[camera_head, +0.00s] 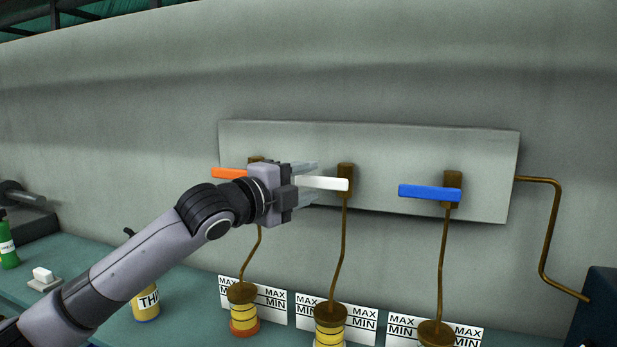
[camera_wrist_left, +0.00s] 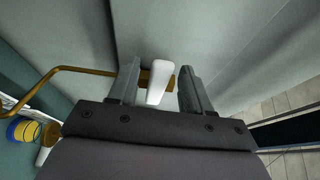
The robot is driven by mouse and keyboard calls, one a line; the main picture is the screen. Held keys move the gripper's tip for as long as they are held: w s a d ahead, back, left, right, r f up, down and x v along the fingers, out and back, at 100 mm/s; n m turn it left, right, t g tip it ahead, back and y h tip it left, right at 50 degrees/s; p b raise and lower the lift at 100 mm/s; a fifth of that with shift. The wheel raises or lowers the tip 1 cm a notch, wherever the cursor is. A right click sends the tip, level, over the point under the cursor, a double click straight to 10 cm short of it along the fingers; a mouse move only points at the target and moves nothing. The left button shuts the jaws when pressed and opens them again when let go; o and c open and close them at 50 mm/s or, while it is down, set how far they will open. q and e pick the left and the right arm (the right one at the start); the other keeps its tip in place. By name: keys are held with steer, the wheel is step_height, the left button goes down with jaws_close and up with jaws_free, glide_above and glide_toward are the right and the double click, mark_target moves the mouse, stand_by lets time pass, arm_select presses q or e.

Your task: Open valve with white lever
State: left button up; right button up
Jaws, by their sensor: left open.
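The white lever (camera_head: 328,183) lies level, pointing left from its brown valve (camera_head: 345,178) in the middle of the grey wall panel. My left gripper (camera_head: 306,184) is open at the lever's left end, with one finger above it and one below. In the left wrist view the white lever (camera_wrist_left: 160,82) sits between the two spread fingers of the left gripper (camera_wrist_left: 157,88), with a gap visible on the right side. The fingers hide part of the lever's free end in the head view. My right gripper is not in view.
An orange lever (camera_head: 229,173) is left of the gripper, and a blue lever (camera_head: 429,193) is to the right, on the same panel (camera_head: 400,145). Brown pipes run down to yellow containers (camera_head: 331,325) by MAX/MIN cards. A yellow bottle (camera_head: 146,304) stands on the green bench.

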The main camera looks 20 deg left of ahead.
arm_select(q)
steer(key=shift+w+d, duration=0.25)
steer(key=shift+w, duration=0.35)
